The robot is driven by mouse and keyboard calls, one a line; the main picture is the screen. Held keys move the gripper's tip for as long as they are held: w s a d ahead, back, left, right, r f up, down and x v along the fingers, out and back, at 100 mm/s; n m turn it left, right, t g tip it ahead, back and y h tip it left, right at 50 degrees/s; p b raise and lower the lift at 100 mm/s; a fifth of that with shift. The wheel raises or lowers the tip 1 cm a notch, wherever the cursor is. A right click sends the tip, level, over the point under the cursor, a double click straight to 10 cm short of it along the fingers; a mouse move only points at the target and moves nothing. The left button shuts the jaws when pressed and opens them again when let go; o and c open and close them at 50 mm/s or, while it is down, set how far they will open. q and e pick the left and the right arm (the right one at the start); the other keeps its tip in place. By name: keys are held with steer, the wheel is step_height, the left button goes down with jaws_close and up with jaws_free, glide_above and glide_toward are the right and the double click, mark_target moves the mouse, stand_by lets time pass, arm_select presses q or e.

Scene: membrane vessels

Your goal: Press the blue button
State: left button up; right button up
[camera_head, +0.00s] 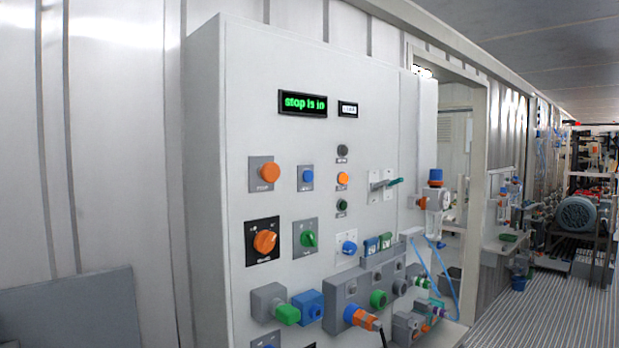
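A small round blue button (308,176) sits on a grey square plate in the upper part of the light grey control panel (375,80). An orange button (270,173) on its own plate is to its left, and a smaller orange button (342,179) is to its right. Another blue knob (349,247) sits lower on the panel on a white plate. A display (302,103) above shows green text that seems to read "stop is in". Neither of my grippers shows in the head view.
An orange knob (265,241) and a green knob (309,239) sit below the buttons. Connectors and a grey box (398,270) stick out from the lower panel. A grated walkway (545,315) runs along the right, with machinery beyond.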

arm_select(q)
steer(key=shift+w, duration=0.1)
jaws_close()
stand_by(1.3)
